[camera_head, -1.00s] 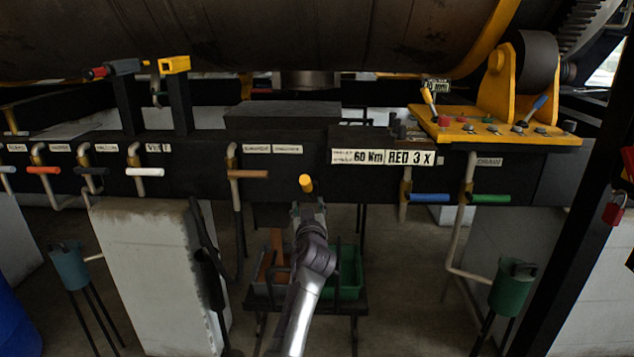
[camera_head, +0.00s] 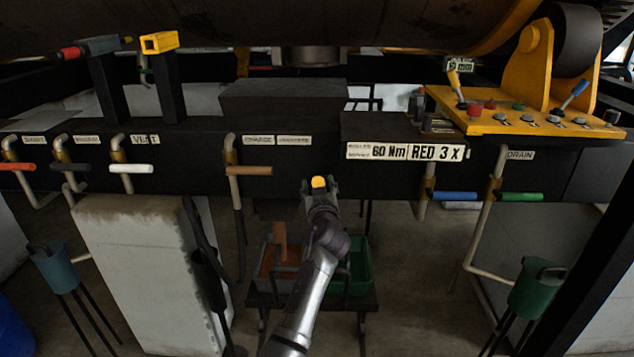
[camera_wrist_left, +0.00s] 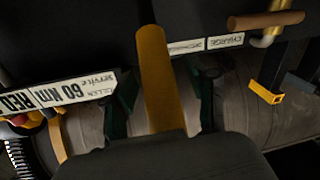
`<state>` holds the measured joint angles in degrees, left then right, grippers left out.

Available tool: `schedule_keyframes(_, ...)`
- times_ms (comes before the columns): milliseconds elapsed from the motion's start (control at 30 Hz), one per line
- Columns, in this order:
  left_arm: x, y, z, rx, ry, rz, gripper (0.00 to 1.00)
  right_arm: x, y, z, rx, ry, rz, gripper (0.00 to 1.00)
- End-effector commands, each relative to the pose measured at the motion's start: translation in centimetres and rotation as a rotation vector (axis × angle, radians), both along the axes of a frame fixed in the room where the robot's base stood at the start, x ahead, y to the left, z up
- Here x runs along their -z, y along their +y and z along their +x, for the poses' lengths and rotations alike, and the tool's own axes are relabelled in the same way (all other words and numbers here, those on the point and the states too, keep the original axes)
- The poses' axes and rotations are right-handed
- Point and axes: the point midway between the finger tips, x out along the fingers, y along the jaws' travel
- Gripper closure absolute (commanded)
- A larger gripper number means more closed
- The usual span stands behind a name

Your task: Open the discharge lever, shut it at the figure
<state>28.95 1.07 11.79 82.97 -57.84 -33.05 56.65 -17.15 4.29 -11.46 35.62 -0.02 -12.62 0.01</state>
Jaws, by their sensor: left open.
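A yellow bar-shaped handle (camera_head: 319,183) points out from the dark beam at the middle; no label on it can be read as discharge. In the left wrist view this yellow handle (camera_wrist_left: 158,80) lies between the two dark fingers, with a gap on each side. My left gripper (camera_head: 320,188) is open around the handle's end, its fingers seemingly not touching it. A white sign (camera_head: 408,152) reads "60 Nm" and "RED 3 X"; its smaller words are too small to read surely. My right gripper does not show.
A tan-handled lever (camera_head: 248,170) is left of the yellow handle, a blue one (camera_head: 455,196) and a green one (camera_head: 520,197) right. A yellow control panel (camera_head: 520,118) is at right.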

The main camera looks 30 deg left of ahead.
Motion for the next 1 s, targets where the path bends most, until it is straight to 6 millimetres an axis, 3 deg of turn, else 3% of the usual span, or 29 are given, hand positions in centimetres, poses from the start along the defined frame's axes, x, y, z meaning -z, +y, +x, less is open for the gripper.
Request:
schedule_keyframes(167,0.0,0.0,0.0,0.0,0.0,0.0,0.42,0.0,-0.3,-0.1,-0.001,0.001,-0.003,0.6)
schedule_keyframes(500,0.0,0.0,0.0,0.0,0.0,0.0,0.99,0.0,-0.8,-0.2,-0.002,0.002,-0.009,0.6)
schedule_keyframes(833,-0.2,0.0,0.2,0.0,0.003,-0.003,1.0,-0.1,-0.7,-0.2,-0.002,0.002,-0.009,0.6)
schedule_keyframes(1000,-1.2,0.1,1.3,-0.001,0.034,-0.024,1.0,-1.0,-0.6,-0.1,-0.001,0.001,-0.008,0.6)
